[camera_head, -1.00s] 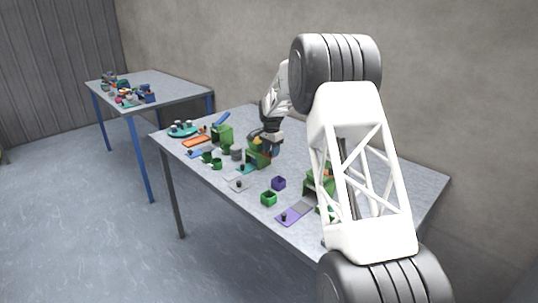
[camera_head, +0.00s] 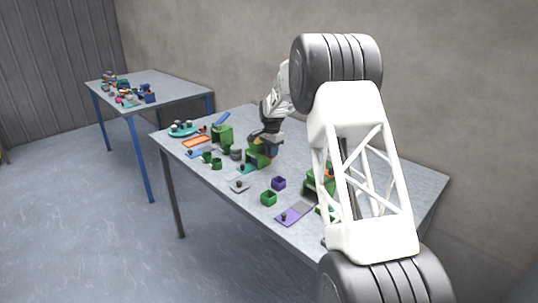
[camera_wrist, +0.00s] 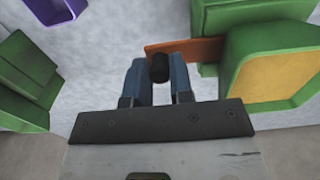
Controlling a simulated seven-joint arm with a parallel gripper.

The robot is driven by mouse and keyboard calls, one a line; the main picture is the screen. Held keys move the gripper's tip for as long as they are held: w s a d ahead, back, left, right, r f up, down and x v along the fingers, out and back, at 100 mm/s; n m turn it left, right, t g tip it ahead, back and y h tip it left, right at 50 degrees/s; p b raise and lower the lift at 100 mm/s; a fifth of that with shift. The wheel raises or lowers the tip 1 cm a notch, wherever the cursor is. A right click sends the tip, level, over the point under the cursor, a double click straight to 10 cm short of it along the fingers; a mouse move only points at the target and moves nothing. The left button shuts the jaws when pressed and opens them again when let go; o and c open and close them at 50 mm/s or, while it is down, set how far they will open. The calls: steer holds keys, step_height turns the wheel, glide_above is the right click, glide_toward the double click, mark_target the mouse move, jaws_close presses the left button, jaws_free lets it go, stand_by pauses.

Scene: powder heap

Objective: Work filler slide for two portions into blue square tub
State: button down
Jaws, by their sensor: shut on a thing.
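My gripper (camera_wrist: 159,82) is shut on a black knob (camera_wrist: 159,68). The knob sits at the end of an orange slide (camera_wrist: 190,50), which runs into a green filler (camera_wrist: 285,35) with a yellow face. In the head view my gripper (camera_head: 268,146) is at the green filler (camera_head: 257,160) mid-table, and its fingertips are hard to make out. A blue-violet square tub (camera_head: 278,183) stands in front of that filler, beside a green square tub (camera_head: 268,199). I cannot see into either tub. No clearly plain blue square tub shows.
Another green filler (camera_head: 327,181) is partly behind my arm, with a purple plate (camera_head: 293,214) in front. Green cups (camera_head: 216,163), a grey cup (camera_head: 236,153), an orange tray (camera_head: 196,142) and a teal tray (camera_head: 183,130) stand left. The table's right back is clear.

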steer(key=shift+s+d, duration=1)
steer(key=shift+d, duration=0.05)
steer(key=c, duration=1.8)
jaws_free()
steer(key=shift+d, duration=0.1)
steer(key=shift+w+a, duration=0.1)
steer(key=shift+a, duration=0.1)
jaws_close()
steer(key=shift+w+a, duration=1)
